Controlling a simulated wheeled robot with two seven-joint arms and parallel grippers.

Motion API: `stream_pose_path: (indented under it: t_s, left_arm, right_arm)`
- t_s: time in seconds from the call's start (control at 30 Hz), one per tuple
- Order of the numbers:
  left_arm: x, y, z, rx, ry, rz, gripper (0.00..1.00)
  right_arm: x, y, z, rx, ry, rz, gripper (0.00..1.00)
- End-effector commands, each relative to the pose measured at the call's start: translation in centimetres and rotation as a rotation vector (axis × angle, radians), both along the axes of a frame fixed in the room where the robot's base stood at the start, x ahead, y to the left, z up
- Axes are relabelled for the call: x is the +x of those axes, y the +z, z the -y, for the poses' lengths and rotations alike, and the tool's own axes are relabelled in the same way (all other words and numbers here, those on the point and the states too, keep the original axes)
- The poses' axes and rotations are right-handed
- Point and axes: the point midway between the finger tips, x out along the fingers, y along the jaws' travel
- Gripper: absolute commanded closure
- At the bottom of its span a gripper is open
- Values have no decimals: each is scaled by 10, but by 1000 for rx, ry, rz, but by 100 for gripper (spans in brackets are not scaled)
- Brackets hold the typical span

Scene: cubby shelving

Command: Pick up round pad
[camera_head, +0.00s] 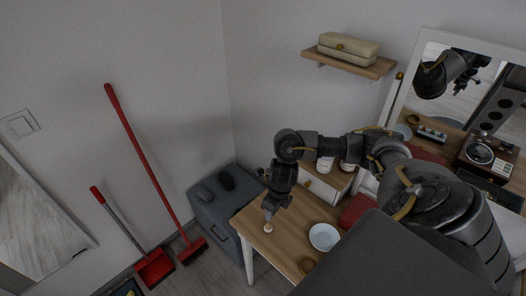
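A small round pale pad (268,228) is near the left corner of the wooden table (290,250). My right gripper (269,214), on the arm that comes in from the right, points down directly above the pad. Its fingertips look very close to the pad or touching it. The fingers are too small and dark to tell whether they are open or shut on it. My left gripper is not in view.
A white bowl (323,237) and a small ring-shaped item (307,265) are on the table. A drawer unit (324,184) stands behind, with a mirror (470,110) at right. A grey cabinet (218,208) stands left of the table. A wall shelf (350,62) holds a box.

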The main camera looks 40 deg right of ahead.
Motion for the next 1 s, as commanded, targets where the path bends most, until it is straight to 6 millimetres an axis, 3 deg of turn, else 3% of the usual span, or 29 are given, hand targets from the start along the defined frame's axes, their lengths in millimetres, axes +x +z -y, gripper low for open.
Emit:
stream_pose_path:
  t_s: [0.27,0.43,0.73,1.0]
  left_arm:
    - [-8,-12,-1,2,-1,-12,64]
    - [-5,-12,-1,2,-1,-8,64]
    - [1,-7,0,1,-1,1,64]
    - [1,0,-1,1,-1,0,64]
  right_arm:
    - [2,-34,-2,2,-3,-5,55]
    - [5,-51,-2,0,-1,-2,55]
    - [8,-62,-3,1,-2,-4,55]
    - [15,-100,-5,1,-2,-2,55]
